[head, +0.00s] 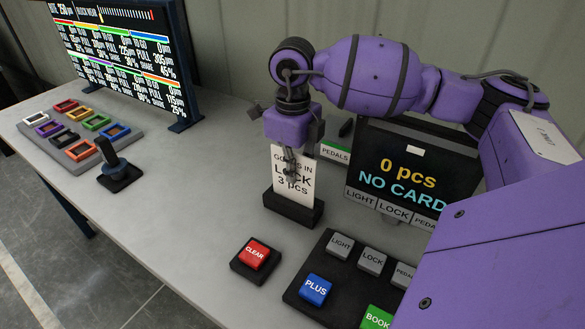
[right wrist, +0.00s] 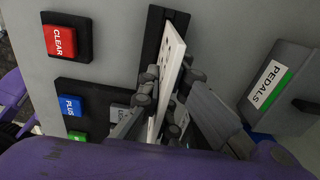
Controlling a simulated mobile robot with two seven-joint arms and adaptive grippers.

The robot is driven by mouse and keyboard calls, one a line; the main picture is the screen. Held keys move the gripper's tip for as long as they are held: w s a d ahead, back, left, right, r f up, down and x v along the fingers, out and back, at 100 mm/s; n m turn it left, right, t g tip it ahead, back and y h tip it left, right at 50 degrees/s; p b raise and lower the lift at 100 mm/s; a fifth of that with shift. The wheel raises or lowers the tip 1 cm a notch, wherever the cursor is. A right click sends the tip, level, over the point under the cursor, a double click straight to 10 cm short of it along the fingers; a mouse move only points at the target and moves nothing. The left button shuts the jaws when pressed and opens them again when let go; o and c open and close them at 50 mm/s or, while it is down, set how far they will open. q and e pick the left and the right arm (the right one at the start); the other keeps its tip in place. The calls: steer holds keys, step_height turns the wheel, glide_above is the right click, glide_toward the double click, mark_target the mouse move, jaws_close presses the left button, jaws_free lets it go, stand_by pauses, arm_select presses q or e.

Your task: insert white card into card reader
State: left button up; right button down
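The white card (head: 292,178), printed "GOODS IN LOCK 3 pcs", stands upright at the black card reader block (head: 290,209). My right gripper (head: 290,160) is above the block with its fingers shut on the upper part of the card. In the right wrist view the card (right wrist: 172,55) runs between the fingers (right wrist: 163,95), its far end over the dark slot of the reader (right wrist: 153,38). I cannot tell how deep its lower edge sits in the slot. The display (head: 408,180) behind reads "0 pcs NO CARD". My left gripper is not in view.
A red CLEAR button (head: 254,254) and a panel with a blue PLUS button (head: 315,290) stand in front of the reader. A PEDALS block (head: 335,153) is close behind. Coloured frames (head: 80,130), a black stand (head: 118,172) and a large screen (head: 120,50) are at left.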

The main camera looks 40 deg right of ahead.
steer(key=shift+f, duration=0.55)
steer(key=c, duration=1.9)
jaws_free()
steer(key=shift+o, duration=0.2)
steer(key=shift+r, duration=0.1)
step_height(320, 180, up, 12)
